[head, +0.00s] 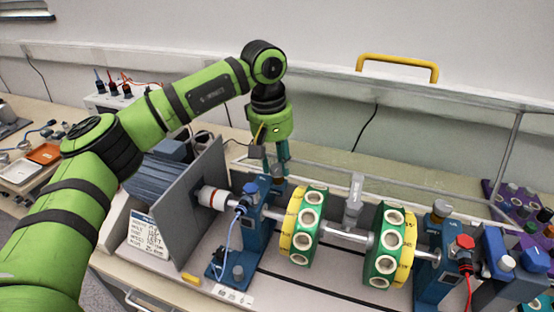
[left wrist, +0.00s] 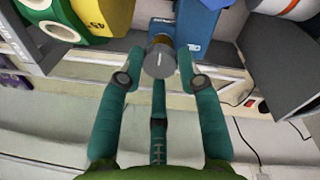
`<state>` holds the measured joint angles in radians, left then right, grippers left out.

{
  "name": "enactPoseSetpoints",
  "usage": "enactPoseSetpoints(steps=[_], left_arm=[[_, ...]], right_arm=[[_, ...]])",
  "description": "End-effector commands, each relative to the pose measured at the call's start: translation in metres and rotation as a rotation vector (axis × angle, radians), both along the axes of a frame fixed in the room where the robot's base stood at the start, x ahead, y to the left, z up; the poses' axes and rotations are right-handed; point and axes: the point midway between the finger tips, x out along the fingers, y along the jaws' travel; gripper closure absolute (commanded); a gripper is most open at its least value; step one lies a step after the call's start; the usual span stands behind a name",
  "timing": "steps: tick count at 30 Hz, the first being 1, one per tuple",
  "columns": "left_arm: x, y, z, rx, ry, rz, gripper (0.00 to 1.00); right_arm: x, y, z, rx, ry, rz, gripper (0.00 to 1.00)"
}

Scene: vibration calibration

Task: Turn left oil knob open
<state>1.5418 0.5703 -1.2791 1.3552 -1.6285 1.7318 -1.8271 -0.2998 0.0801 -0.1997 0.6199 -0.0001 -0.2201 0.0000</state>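The left oil knob (head: 278,172) is a grey cap on the left blue bearing block (head: 257,217). In the left wrist view the knob (left wrist: 158,60) shows a pale line on its top and a brass-coloured stem. My left gripper (head: 276,160) points down at the knob from above and behind. In the left wrist view its teal fingers (left wrist: 160,82) are spread, with the knob between and just beyond the tips. I cannot tell whether any finger touches it. The right oil knob (head: 442,208) sits on the right bearing block. My right gripper is not in view.
Two green and yellow discs (head: 302,226) (head: 390,245) sit on the shaft right of the left block. A grey plate (head: 185,215) stands left of it. A clear guard frame with a yellow handle (head: 398,62) rises behind. Blue cable plugs stand near the left block.

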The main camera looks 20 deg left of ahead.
Motion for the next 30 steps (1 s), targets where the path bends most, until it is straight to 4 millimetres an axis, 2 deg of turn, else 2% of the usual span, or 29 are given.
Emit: enactPoseSetpoints(steps=[10,14,17,24,30], left_arm=[[0.000,0.000,0.000,-0.001,0.000,0.002,0.42],[0.000,0.001,0.007,-0.001,-0.002,0.002,0.42],[0.000,0.001,0.021,-0.003,-0.004,0.002,0.42],[-0.002,0.007,0.072,-0.002,-0.004,0.004,0.42],[-0.004,0.010,0.105,-0.001,-0.002,0.003,0.42]], right_arm=[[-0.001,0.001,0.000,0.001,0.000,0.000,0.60],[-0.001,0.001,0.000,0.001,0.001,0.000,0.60],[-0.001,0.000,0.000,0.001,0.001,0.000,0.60],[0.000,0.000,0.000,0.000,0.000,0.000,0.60],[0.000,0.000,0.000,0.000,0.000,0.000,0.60]])
